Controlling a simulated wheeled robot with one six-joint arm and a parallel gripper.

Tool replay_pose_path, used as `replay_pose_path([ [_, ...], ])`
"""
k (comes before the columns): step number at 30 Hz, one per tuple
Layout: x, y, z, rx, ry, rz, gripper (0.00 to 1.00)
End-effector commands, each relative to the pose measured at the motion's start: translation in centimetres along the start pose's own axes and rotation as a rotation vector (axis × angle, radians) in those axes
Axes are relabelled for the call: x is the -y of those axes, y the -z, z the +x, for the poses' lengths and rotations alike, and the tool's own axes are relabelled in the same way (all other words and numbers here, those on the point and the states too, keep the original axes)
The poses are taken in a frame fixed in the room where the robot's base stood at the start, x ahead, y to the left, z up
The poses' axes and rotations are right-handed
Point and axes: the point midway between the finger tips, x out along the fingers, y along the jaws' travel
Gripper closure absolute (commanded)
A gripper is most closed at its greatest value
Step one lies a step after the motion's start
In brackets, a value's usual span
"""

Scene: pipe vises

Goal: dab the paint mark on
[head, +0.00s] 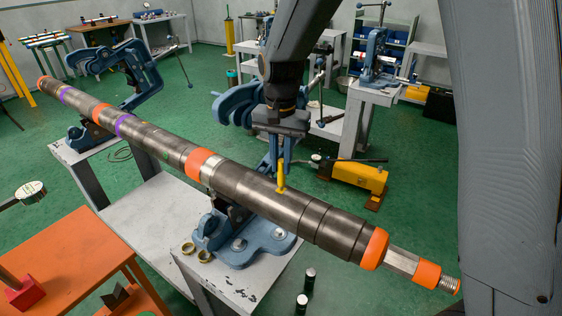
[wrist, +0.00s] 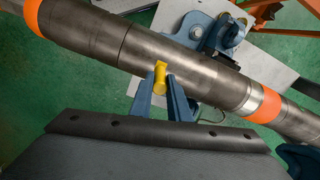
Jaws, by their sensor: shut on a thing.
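A long dark steel pipe (head: 265,190) with orange and purple bands lies diagonally across the head view. It crosses the top of the wrist view (wrist: 185,70). My gripper (head: 279,163) is above the pipe's nearer half, with its blue fingers shut on a yellow paint marker (head: 282,178). The marker points down, and its lower end meets the pipe's upper side in the head view; whether it touches cannot be told. The marker (wrist: 160,75) shows between the fingertips (wrist: 161,92) in the wrist view. Any paint under its tip is hidden.
A blue vise (head: 262,237) stands under the pipe on a grey bench (head: 150,221). Another blue vise (head: 143,82) stands open by the pipe's far part. An orange table (head: 75,258) is at lower left. A yellow machine (head: 352,175) sits on the green floor behind.

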Motion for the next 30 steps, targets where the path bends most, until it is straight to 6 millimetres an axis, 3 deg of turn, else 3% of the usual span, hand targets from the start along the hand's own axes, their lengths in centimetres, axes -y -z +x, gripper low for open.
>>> replay_pose_path([
  [30, 0.0, 0.0, -6.9, 0.000, 0.000, 0.000, 1.00],
])
